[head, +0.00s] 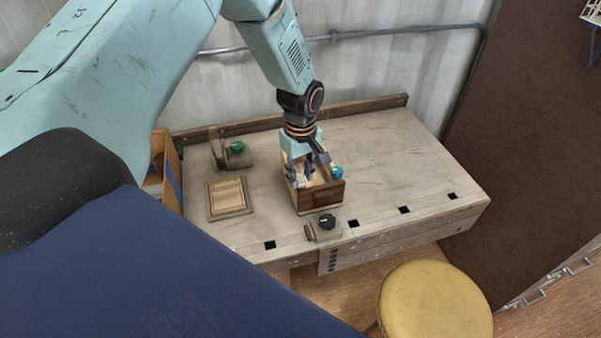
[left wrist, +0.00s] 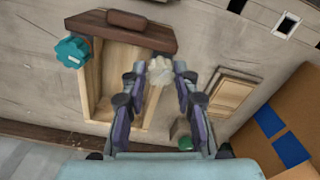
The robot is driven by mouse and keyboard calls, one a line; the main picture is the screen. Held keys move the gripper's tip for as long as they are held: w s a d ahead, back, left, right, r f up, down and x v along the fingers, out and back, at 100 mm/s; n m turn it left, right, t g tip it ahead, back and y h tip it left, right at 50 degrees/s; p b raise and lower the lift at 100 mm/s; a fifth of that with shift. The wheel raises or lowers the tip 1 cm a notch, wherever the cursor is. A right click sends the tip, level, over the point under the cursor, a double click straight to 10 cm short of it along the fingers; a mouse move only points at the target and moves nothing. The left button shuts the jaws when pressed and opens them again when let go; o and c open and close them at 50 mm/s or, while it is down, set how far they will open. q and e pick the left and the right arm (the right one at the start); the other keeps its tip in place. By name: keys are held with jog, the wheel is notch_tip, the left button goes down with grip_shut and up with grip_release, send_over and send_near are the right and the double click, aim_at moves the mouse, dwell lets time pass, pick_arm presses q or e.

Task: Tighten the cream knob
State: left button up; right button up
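The cream knob (left wrist: 160,70) shows in the left wrist view as a pale lobed knob at the right side of a wooden drawer-like box (left wrist: 125,32). The box also shows in the head view (head: 322,199), with a dark front and lighter inner walls. My left gripper (left wrist: 160,76) is open, with its purple fingers on either side of the cream knob and small gaps that look clear. In the head view my left gripper (head: 303,178) points down at the box's left side and largely hides the cream knob. My right gripper is not in view.
A teal knob (head: 337,172) is on the box's other side. A green knob (head: 237,147) stands at the back left of the bench (head: 390,150), a black knob (head: 327,221) at the front edge. A wooden framed panel (head: 230,196) lies left. A yellow stool (head: 435,302) stands in front.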

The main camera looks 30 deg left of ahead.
pick_arm(q)
grip_shut()
jog(key=m+p, duration=0.1)
jog(key=m, duration=0.5)
jog(key=shift+p, duration=0.4)
jog(key=m, duration=0.9)
jog(key=shift+w+m, duration=0.1)
jog(key=shift+m, duration=0.3)
